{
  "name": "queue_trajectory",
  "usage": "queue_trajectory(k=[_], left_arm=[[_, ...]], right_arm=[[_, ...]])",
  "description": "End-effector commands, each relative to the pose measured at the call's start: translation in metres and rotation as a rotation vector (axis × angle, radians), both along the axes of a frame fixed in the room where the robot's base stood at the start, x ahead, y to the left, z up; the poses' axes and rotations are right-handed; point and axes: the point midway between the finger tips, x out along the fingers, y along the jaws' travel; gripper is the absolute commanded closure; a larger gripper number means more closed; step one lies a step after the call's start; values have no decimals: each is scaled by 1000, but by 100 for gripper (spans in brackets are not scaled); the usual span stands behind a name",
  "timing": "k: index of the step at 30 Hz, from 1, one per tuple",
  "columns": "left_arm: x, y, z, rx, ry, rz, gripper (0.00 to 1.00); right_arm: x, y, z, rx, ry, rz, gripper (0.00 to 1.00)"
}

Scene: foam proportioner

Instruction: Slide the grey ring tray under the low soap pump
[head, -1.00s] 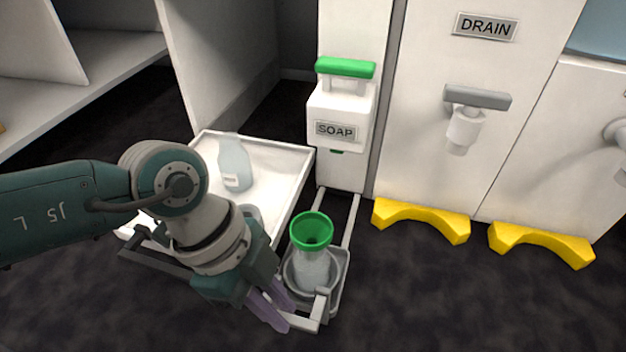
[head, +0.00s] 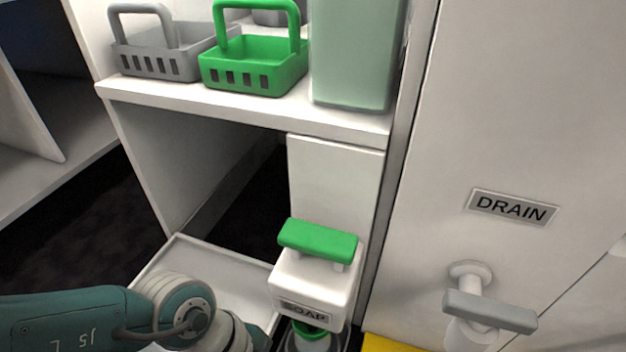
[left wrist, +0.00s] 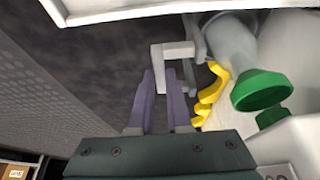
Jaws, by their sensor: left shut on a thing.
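The white soap pump (head: 318,285) with its green lever (head: 318,240) hangs low on the wall column. The grey ring tray (head: 345,338) shows only in part at the bottom edge of the head view, its rest hidden or cut off. A clear bottle (left wrist: 232,45) with a green funnel (left wrist: 262,90) stands in it. The funnel (head: 308,330) shows just below the pump, partly hidden by it. In the left wrist view, the funnel is close to the pump's green nozzle (left wrist: 270,117); exact alignment is unclear. My left gripper (left wrist: 160,82) is shut on the tray's pale handle (left wrist: 175,50).
A white tray (head: 225,272) lies left of the pump, beside my left arm. A shelf above holds a grey basket (head: 155,62), a green basket (head: 250,75) and a pale green container (head: 355,55). The drain tap (head: 488,308) and a yellow floor block (head: 385,343) are to the right.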

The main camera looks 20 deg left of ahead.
Motion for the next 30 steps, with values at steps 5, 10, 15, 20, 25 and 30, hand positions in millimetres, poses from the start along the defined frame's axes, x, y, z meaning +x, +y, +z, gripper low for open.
queue_trajectory(k=[5, 10, 15, 20, 25, 30], left_arm=[[2, -1, 1, -2, -6, 1, 100], [2, -1, 1, -2, -7, 2, 100], [3, -1, 1, -2, -7, 2, 100], [2, -1, 1, -2, -6, 1, 66], [1, -1, 1, -2, -4, 1, 54], [1, -1, 1, -2, -3, 1, 54]], right_arm=[[-1, 0, 1, 0, 3, 0, 15], [-3, 0, 0, 1, 8, 0, 15], [-3, 0, 0, 0, 9, 0, 15], [-3, 0, 0, 0, 9, 0, 15], [-3, 0, 0, 1, 8, 0, 15], [-3, 0, 1, 1, 8, 0, 15]])
